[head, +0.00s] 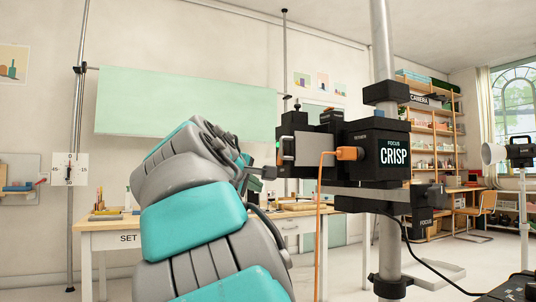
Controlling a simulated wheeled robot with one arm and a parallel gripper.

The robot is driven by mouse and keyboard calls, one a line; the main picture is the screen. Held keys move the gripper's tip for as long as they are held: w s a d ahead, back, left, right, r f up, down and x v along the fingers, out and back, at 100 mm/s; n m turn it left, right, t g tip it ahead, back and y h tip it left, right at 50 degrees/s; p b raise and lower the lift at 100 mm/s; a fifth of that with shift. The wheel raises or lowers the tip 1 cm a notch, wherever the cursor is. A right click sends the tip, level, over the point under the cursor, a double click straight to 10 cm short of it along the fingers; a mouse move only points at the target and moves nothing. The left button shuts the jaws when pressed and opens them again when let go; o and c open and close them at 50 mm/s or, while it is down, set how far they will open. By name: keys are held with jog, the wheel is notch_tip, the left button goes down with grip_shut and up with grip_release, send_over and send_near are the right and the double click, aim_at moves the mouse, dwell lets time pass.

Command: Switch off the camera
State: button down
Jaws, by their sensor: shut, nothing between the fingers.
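The camera (375,136) is a black boxy body clamped to a grey vertical pole, with a "FOCUS CRISP" label on its right side. An orange plug and cable (325,156) run from its front and hang down. A small lit screen or lamp (287,148) shows at its left end. My gripper (268,173) is small in view at the end of my teal and grey arm, close to the camera's lower left side. It is shut and holds nothing. Whether it touches the camera cannot be told. No switch can be clearly made out.
The grey pole (388,240) stands right of my arm. A black cable loops down from the camera to the lower right. A wooden table (110,226) marked "SET" stands behind at left. Shelves (432,125) and a lamp on a stand (522,165) are at right.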

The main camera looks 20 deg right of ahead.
notch_tip(320, 180, up, 8)
jog(key=w+a+n+t+h+p, duration=0.1)
jog(key=a, duration=0.1)
jog(key=shift+w+f, duration=0.25)
jog(key=s+d+x, duration=0.1)
jog(key=x, duration=1.1)
jog(key=shift+d, duration=0.6)
jog(key=shift+f, duration=0.1)
